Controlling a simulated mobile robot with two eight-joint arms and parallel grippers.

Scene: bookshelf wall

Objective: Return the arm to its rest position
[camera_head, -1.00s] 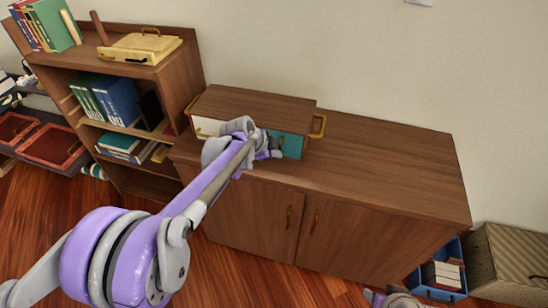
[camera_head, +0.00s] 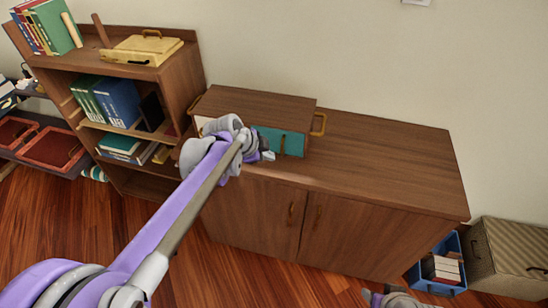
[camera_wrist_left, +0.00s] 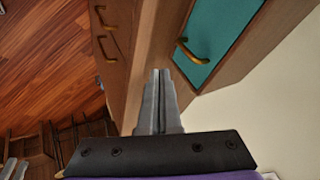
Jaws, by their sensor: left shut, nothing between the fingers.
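My left arm reaches in from the lower left in the head view. Its gripper (camera_head: 264,154) is at the front of the wooden drawer box (camera_head: 255,103) on the low cabinet, beside a teal drawer front (camera_head: 291,145). In the left wrist view the two grey fingers of the left gripper (camera_wrist_left: 160,76) are together with nothing between them. The teal drawer front (camera_wrist_left: 222,30) with its brass handle (camera_wrist_left: 190,52) lies just beyond and to the right of the fingertips. My right gripper cannot be made out; only a grey and purple part shows at the bottom edge.
The low cabinet (camera_head: 390,165) has a clear top to the right of the drawer box. A bookshelf (camera_head: 180,85) with books and a yellow case (camera_head: 145,50) stands at the left. A blue crate (camera_head: 437,292) and a striped box (camera_head: 512,262) stand on the floor at the right.

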